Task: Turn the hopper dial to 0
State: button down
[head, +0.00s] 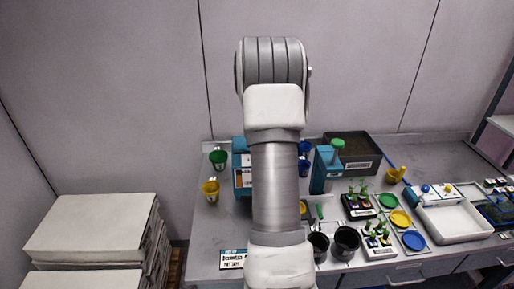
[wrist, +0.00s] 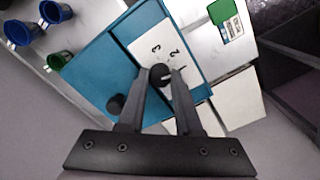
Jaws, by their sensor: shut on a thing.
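The blue hopper (wrist: 95,60) fills the middle of the wrist view. Its white dial plate (wrist: 150,40) carries the numerals 3, 2 and 1; no 0 is readable. The black dial knob (wrist: 158,74) sits at the plate's lower edge, with a light mark on it whose exact direction is hard to tell. My gripper (wrist: 160,80) is shut on the dial knob, one finger on each side. In the head view the hopper (head: 241,166) shows only at its left part; my arm hides the dial and my gripper.
A second black knob (wrist: 116,104) is on the hopper's face, close to my left finger. Blue cups (wrist: 55,11) and a green cup (wrist: 59,60) are beside the hopper. A blue device with a green top (head: 326,168), black pots (head: 346,241) and seedling trays stand to the right.

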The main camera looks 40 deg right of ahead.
jog(key=m, duration=0.5)
jog(key=shift+r+m, duration=0.1)
jog(key=shift+m, duration=2.4)
jog(key=c, duration=0.6)
grip_release()
notch_tip(320, 180, up, 17)
jog(key=shift+r, duration=0.15)
